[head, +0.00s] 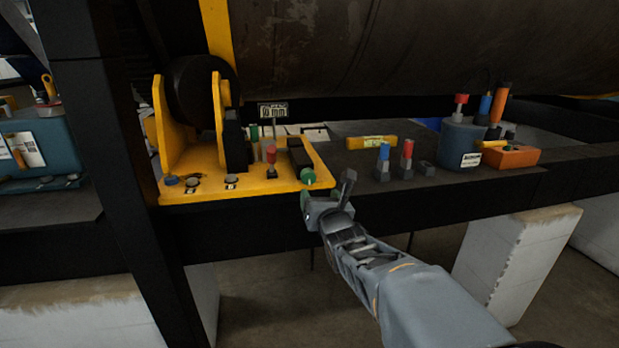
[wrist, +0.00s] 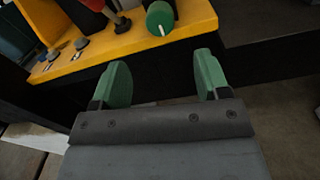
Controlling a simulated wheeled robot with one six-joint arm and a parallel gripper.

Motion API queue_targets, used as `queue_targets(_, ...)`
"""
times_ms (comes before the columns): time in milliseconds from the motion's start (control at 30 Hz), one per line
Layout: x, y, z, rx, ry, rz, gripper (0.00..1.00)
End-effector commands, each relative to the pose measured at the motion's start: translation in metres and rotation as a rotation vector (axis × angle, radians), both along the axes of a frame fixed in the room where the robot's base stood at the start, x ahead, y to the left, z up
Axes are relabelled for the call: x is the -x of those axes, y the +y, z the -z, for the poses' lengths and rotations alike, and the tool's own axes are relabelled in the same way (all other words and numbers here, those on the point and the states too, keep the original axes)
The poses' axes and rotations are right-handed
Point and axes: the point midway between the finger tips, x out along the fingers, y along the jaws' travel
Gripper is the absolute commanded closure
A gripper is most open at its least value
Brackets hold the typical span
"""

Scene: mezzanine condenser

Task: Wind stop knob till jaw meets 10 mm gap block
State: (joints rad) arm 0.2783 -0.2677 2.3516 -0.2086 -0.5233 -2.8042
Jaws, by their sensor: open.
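A green knob (head: 308,176) with a white mark sits at the front right corner of a yellow bracket (head: 235,190). It also shows in the wrist view (wrist: 160,18), ahead of my fingers. My gripper (head: 328,193) is open and empty, just in front of and below the knob, apart from it. In the wrist view its green-padded fingers (wrist: 160,68) stand wide apart, the knob beyond the gap between them. A "10 mm" tag (head: 272,110) stands behind the bracket; I cannot make out the block itself clearly. A dark block (head: 299,154) behind the knob may be the jaw.
A red-topped lever (head: 271,157) stands on the bracket left of the knob. On the dark beam to the right are a yellow level (head: 371,142), blue and red tools (head: 384,160), a blue-grey tool pot (head: 462,142) and an orange box (head: 510,156). A dark post (head: 120,170) stands left.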

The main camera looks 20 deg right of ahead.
Motion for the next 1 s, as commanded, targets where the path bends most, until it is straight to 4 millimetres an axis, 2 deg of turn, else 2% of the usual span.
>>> queue_targets(200, -0.041, -0.007, -0.002, -0.003, 0.004, -0.001, 0.31)
queue_targets(500, -0.081, -0.014, -0.002, -0.003, 0.003, 0.001, 0.31)
queue_targets(700, -0.095, -0.016, -0.001, -0.002, 0.001, 0.0, 0.31)
queue_targets(1000, -0.098, -0.017, 0.0, -0.002, 0.0, 0.0, 0.31)
